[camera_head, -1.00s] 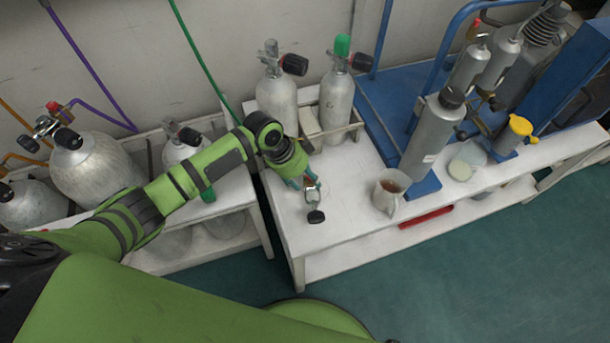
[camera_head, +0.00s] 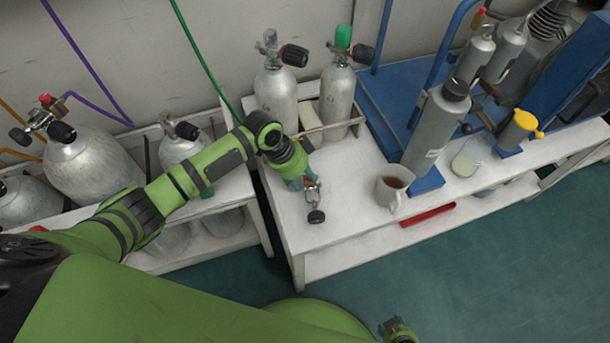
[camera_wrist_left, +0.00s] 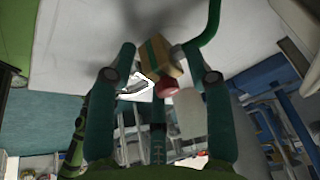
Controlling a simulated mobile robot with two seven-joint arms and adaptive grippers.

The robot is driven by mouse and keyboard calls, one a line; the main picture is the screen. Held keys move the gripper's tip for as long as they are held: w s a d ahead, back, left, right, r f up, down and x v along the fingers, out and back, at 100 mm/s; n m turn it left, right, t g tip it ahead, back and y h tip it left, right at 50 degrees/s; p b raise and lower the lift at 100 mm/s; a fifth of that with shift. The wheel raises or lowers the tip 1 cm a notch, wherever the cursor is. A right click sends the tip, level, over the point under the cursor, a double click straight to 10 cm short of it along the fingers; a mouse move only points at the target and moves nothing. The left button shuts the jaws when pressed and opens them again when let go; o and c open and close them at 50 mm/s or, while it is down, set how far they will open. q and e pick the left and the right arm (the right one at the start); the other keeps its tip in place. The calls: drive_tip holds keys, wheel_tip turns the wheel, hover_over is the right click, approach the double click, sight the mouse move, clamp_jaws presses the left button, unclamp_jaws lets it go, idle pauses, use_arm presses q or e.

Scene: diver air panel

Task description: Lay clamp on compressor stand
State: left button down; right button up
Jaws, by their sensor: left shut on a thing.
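A small metal clamp with a black knob (camera_head: 315,214) hangs at the fingertips of my left gripper (camera_head: 309,184). The gripper is shut on it and points down over the front left part of the white bench, which I take as the compressor stand (camera_head: 345,225). I cannot tell whether the clamp touches the bench top. In the left wrist view the two teal fingers (camera_wrist_left: 165,80) stand apart at their bases; the clamp is hard to make out there. A green and grey end of my right arm (camera_head: 398,330) shows at the bottom edge; its fingers are not clear.
A mug with brown liquid (camera_head: 392,188) stands right of the clamp. A grey cylinder (camera_head: 437,125) and a glass jar (camera_head: 470,157) are farther right. Two tanks (camera_head: 277,95) stand in a rack behind. The bench top around the clamp is bare.

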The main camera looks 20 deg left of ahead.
use_arm(q)
drive_tip(key=shift+f, duration=0.45)
idle(0.3)
drive_tip(key=shift+c, duration=2.1)
unclamp_jaws()
drive_tip(key=shift+f, duration=0.1)
drive_tip(key=shift+a+r, duration=0.15)
drive_tip(key=shift+r, duration=0.25)
drive_tip(key=v, duration=1.1)
drive_tip(key=shift+r, duration=0.2)
